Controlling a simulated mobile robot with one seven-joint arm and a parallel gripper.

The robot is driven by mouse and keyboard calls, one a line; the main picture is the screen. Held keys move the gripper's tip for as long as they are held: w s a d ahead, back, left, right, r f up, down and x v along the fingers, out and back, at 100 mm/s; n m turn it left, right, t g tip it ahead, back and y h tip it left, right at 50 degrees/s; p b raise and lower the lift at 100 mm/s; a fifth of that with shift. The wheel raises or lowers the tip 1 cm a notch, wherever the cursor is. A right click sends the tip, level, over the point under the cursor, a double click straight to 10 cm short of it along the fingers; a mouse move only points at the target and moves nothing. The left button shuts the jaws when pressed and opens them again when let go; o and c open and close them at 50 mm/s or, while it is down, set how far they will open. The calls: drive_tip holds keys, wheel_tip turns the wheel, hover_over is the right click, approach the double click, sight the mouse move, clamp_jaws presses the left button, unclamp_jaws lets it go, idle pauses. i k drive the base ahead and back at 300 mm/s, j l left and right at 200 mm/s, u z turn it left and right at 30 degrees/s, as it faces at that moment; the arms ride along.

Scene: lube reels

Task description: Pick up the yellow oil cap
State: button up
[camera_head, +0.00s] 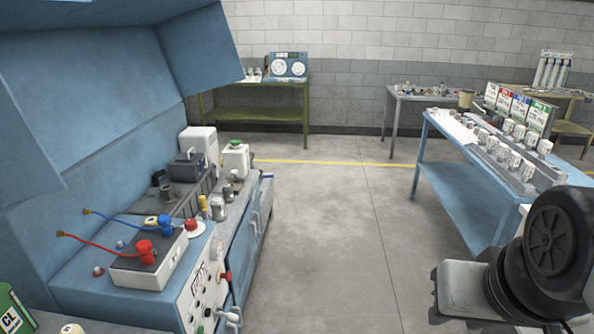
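A small yellow, cap-like piece (152,221) sits beside a blue cap (165,224) on the grey box (150,262) on the left bench. A taller yellow piece (203,203) stands farther back on the same bench, beside a metal cylinder. Both are small, and I cannot tell for sure which is the yellow oil cap. Dark and grey parts of my arm show at the lower right, well away from both yellow pieces. My gripper's fingertips are not visible.
A red cap (146,252) and a white jug with a green lid (235,160) are on the left bench, under a blue hood (110,70). A blue table (455,195) with several white items stands right. The concrete floor (320,240) between is clear.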

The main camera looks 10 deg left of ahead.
sight(151, 220)
drive_tip(key=i+u, duration=0.15)
drive_tip(key=i, duration=0.35)
drive_tip(key=i+l+u, duration=0.2)
drive_tip(key=i, duration=0.25)
drive_tip(key=i+u, duration=0.15)
drive_tip(key=i, duration=0.35)
drive_tip(key=i+u, duration=0.15)
drive_tip(key=u, duration=0.25)
drive_tip(key=i+u, duration=0.2)
drive_tip(key=u, duration=0.2)
drive_tip(key=i+u, duration=0.2)
drive_tip(key=u, duration=0.2)
drive_tip(key=i+l+u, duration=0.15)
drive_tip(key=u, duration=0.25)
drive_tip(key=i+u, duration=0.25)
drive_tip(key=u, duration=0.15)
drive_tip(key=i+l+u, duration=0.2)
drive_tip(key=u, duration=0.15)
